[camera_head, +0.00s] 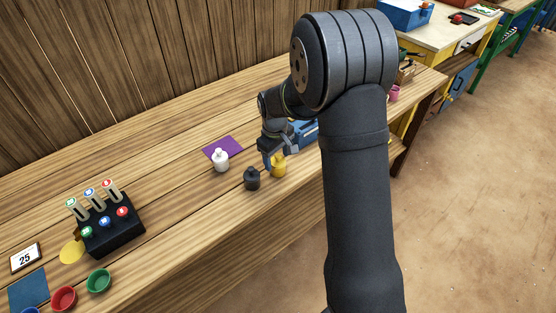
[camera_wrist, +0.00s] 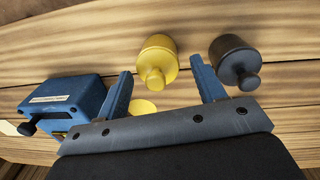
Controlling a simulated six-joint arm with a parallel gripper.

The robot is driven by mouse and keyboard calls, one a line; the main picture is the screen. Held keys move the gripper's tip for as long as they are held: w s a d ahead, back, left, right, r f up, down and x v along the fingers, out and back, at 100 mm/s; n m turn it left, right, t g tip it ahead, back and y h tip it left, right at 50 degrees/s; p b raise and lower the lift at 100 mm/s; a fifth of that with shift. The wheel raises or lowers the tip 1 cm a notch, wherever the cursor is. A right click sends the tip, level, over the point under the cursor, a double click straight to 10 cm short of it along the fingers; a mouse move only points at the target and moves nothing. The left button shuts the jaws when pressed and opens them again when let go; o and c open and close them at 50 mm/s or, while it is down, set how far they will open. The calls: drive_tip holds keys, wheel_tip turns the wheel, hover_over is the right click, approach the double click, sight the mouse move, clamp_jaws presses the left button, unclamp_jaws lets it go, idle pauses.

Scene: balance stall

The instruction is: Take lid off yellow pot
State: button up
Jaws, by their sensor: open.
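The yellow pot (camera_head: 279,167) stands on the wooden counter, partly hidden by my gripper in the head view. In the wrist view the yellow pot (camera_wrist: 158,52) shows a round top with a small knob, so its lid appears to be on. My gripper (camera_wrist: 161,64) is open, with one blue finger on either side of the pot's knob end in that view. No contact with the pot or lid is visible. In the head view my gripper (camera_head: 273,156) is just above and beside the pot.
A black pot (camera_head: 252,178) stands close beside the yellow one, and it shows just outside the right finger in the wrist view (camera_wrist: 233,56). A white pot (camera_head: 220,161) is farther left by a purple mat (camera_head: 228,142). A blue box (camera_wrist: 70,94) sits left of the fingers.

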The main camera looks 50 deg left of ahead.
drive_tip(key=c, duration=1.1)
drive_tip(key=shift+c, duration=0.2)
drive_tip(key=shift+r, duration=0.1)
